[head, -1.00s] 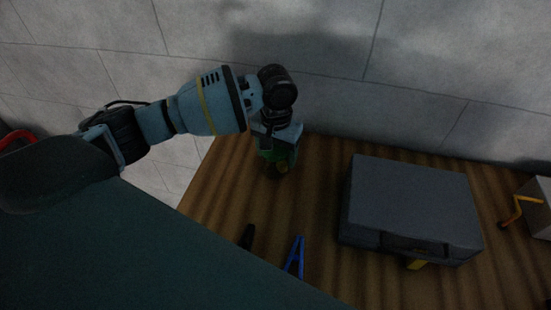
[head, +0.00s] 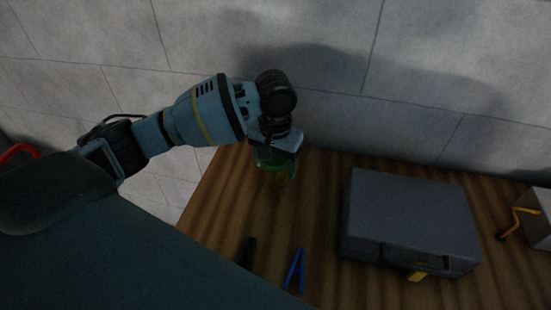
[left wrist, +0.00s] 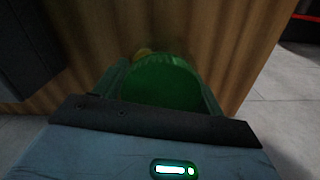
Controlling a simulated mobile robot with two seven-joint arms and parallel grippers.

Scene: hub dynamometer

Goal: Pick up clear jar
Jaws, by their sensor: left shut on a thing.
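The clear jar (head: 273,172) is near the back left of the wooden table, with a green lid and dim see-through sides. In the left wrist view its round green lid (left wrist: 162,82) fills the space between the fingers. My left gripper (head: 276,156) points down from above and is shut on the jar, with one finger on each side of the lid. The gripper hides part of the jar in the head view. I cannot tell whether the jar's base touches the table. My right gripper is not in view.
A large grey case (head: 410,220) lies on the wooden table (head: 225,205) to the right of the jar. A blue tool (head: 294,270) and a dark object (head: 246,252) lie near the front. A pale box with a yellow crank (head: 515,220) is at the right edge. A wall stands behind.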

